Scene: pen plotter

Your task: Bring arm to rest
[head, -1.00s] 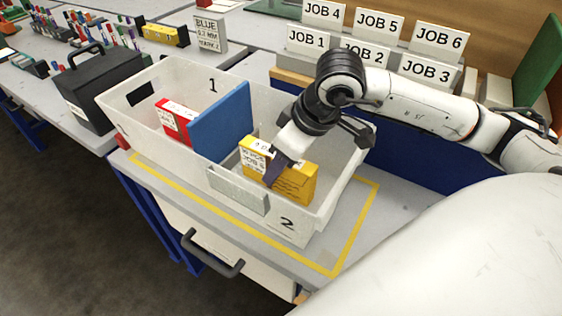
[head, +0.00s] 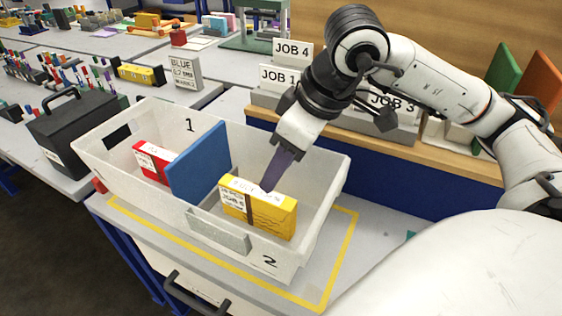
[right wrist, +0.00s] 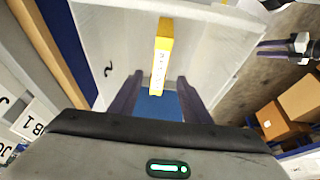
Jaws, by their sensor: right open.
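My right gripper (head: 272,178) is above compartment 2 of the white bin (head: 335,182), its fingers pointing down. In the right wrist view its two dark fingers (right wrist: 157,95) are apart with nothing held between them. A yellow box (head: 260,207) stands in compartment 2, just below and in front of the fingertips; it also shows in the right wrist view (right wrist: 162,50), beyond the fingers. A red box (head: 152,163) stands in compartment 1. A blue divider (head: 200,165) separates the compartments.
Job signs (head: 292,48) stand on a wooden-topped ledge behind the bin, partly hidden by my right arm. A black case (head: 80,128) is left of the bin. Yellow tape (head: 345,240) outlines the bin's spot on the table. Marker racks stand on the far tables.

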